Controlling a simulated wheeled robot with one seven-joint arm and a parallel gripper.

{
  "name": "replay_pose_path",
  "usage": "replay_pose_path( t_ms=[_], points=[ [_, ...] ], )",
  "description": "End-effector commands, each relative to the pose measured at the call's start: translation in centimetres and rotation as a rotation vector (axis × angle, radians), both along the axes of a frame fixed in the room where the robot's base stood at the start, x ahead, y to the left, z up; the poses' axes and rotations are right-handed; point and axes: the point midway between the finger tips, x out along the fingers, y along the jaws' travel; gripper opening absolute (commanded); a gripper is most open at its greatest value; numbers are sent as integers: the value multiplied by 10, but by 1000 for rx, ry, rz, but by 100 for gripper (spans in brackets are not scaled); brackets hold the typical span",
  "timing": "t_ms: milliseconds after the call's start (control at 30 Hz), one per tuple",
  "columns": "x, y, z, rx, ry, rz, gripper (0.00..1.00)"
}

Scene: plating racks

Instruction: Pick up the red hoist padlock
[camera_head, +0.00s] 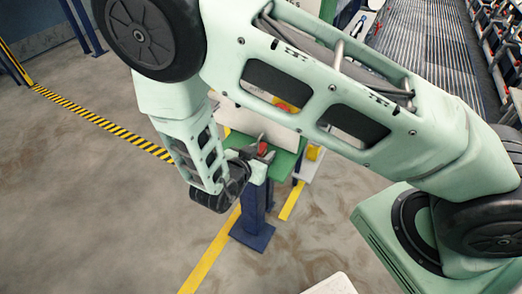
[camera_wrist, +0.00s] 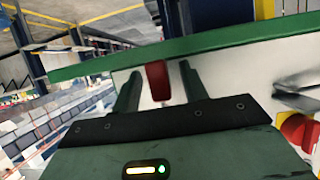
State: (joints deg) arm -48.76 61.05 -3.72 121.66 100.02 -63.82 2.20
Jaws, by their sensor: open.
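The red padlock (camera_head: 263,149) shows in the head view at the green-edged stand, right at my gripper's fingers. In the wrist view the red padlock (camera_wrist: 158,80) is a small upright red block against a pale panel. My gripper (camera_wrist: 158,88) is open, with one dark finger on each side of the padlock and a gap on both sides. In the head view my gripper (camera_head: 262,150) is small and partly hides the padlock. The padlock's shackle cannot be made out.
The stand has a green edge (camera_wrist: 230,38) and a blue post on a base plate (camera_head: 252,236). A red knob on yellow (camera_wrist: 298,130) and a grey metal part (camera_wrist: 297,98) sit to the right on the panel. Open floor (camera_head: 100,200) lies to the left.

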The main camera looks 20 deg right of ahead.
Motion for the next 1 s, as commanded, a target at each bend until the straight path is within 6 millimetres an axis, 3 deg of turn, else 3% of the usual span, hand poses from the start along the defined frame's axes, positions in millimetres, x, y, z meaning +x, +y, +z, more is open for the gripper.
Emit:
replay_pose_path(
  t_ms=[233, 267, 400, 833, 1000],
  points=[
    [2, -2, -1, 0, 0, 1, 44],
    [2, -2, -1, 0, 0, 1, 38],
    [1, -2, -1, 0, 0, 1, 0],
    [1, 0, 2, 1, -1, 1, 0],
    [0, 2, 16, 3, -4, 0, 0]
  ],
)
